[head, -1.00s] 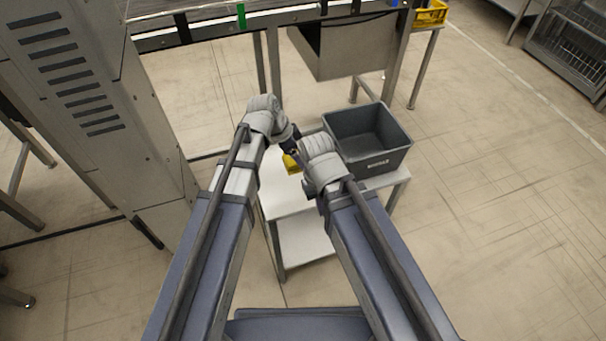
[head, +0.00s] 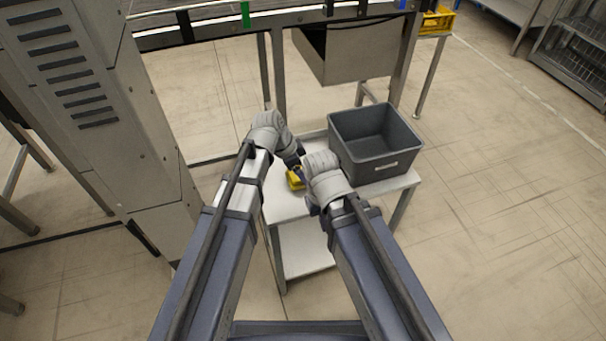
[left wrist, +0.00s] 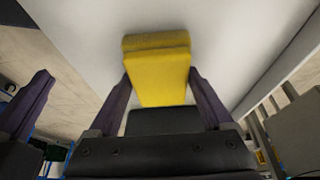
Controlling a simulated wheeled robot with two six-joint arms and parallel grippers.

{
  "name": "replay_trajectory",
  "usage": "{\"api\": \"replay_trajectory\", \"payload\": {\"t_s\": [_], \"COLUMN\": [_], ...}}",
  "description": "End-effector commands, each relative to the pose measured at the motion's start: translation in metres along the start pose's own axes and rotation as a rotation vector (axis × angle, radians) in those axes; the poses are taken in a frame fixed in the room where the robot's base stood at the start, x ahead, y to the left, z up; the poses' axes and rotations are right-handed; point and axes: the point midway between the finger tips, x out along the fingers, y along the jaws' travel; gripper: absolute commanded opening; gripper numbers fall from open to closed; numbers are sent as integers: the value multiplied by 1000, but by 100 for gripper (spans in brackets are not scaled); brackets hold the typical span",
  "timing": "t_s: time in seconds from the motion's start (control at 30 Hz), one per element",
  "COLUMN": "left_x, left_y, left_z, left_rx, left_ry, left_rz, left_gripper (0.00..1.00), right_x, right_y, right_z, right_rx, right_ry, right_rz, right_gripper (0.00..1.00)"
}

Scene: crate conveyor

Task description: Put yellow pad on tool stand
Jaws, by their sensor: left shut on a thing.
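The yellow pad (head: 295,180) is held by my left gripper (head: 296,170) over the left part of a white-topped stand (head: 284,205) in the head view. In the left wrist view the pad (left wrist: 160,72) sits between the two purple fingers of my left gripper (left wrist: 160,92), with the pale stand top behind it. I cannot tell whether the pad touches the top. My right gripper (head: 313,207) is at the stand's front, just right of the pad; its wrist hides most of its fingers. A similar purple finger shows at the left of the left wrist view.
A grey crate (head: 381,174) stands on the right part of the stand top, close to my right wrist. The conveyor frame (head: 215,30) runs along the back. A tall grey cabinet (head: 120,150) is at the left.

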Motion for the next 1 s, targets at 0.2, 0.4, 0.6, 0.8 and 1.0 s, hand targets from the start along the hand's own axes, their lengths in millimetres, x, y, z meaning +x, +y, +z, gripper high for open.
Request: {"api": "replay_trajectory", "payload": {"t_s": [0.2,0.4,0.6,0.8,1.0], "left_x": [0,0,-2,-17,-44], "left_y": [0,0,0,0,0], "left_z": [0,0,-1,-2,-2], "left_rx": [0,0,0,-1,-1], "left_ry": [0,0,0,0,1], "left_rz": [0,0,0,0,-1], "left_gripper": [95,100,100,100,100], "right_x": [0,0,-2,-16,-41], "right_y": [0,0,0,2,4], "right_z": [0,0,0,1,2], "right_rx": [0,0,0,0,0], "right_ry": [0,0,0,0,0], "right_rz": [0,0,0,0,0], "right_gripper": [0,0,0,0,0]}}
